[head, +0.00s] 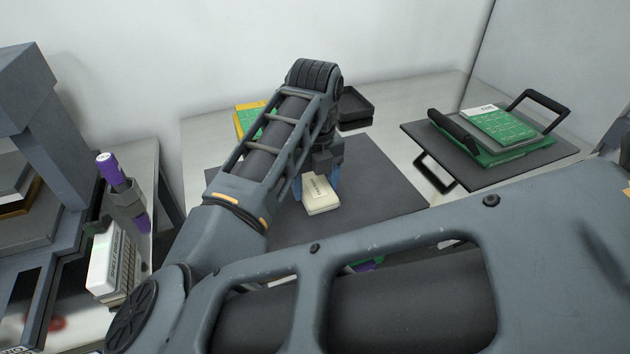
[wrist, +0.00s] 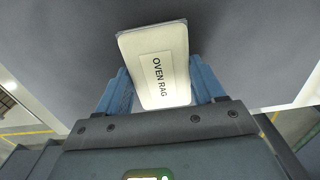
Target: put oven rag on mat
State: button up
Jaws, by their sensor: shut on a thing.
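The oven rag (head: 318,194) is a cream, block-shaped item in the middle of the head view. In the wrist view its label reads "OVEN RAG" (wrist: 155,55). My gripper (head: 318,184) is shut on the oven rag, with a blue finger on each side of it; the fingers also show in the wrist view (wrist: 160,88). The dark grey mat (head: 385,200) lies flat on the light table, and the rag is over it. I cannot tell whether the rag touches the mat. My arm hides part of the mat's left side.
A dark board (head: 445,165) with black handles holds green items at the right. A black tray (head: 355,107) and a yellow-green item (head: 243,118) sit behind my arm. At the left are a purple-capped item (head: 110,168) and a white box (head: 107,262). The mat's right part is clear.

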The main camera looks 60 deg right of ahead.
aim_at(315, 186)
jog(key=o, duration=0.9)
jog(key=shift+o, duration=0.2)
notch_tip(315, 186, up, 12)
